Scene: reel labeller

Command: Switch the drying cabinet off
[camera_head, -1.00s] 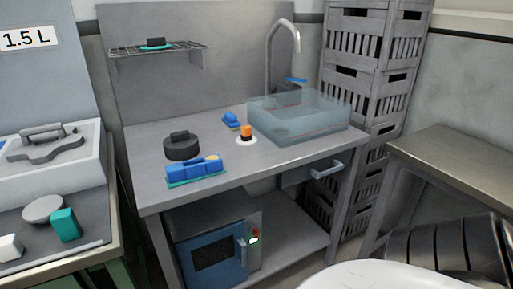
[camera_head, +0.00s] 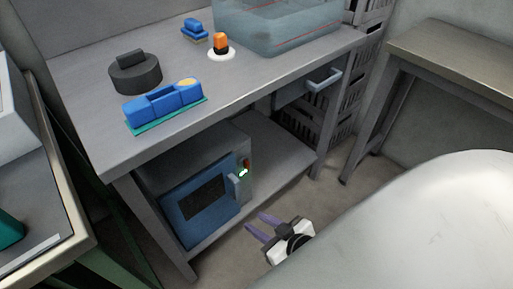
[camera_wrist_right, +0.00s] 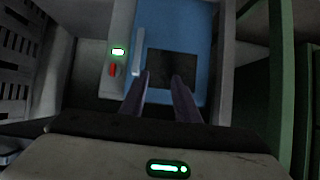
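The drying cabinet, with a grey body (camera_head: 225,152) and a blue door (camera_head: 182,217), stands on the lower shelf of the bench. Its door is shut, with a dark window and a pale handle (camera_head: 235,188). A red switch (camera_head: 245,162) sits on the front beside the door, with a lit green indicator (camera_head: 243,174) next to it. In the right wrist view the switch (camera_wrist_right: 113,70) and the lit indicator (camera_wrist_right: 118,52) lie left of the handle (camera_wrist_right: 137,52). My right gripper (camera_head: 257,221) is open and empty, in front of the cabinet and apart from it. My left gripper is not in view.
The bench top (camera_head: 210,105) above the cabinet carries a dark round weight (camera_head: 135,76), a blue device (camera_head: 163,103), an orange-topped beacon (camera_head: 221,46) and a clear basin (camera_head: 275,30). A bench leg (camera_head: 152,222) stands left of the cabinet. Another table (camera_head: 450,60) is at the right.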

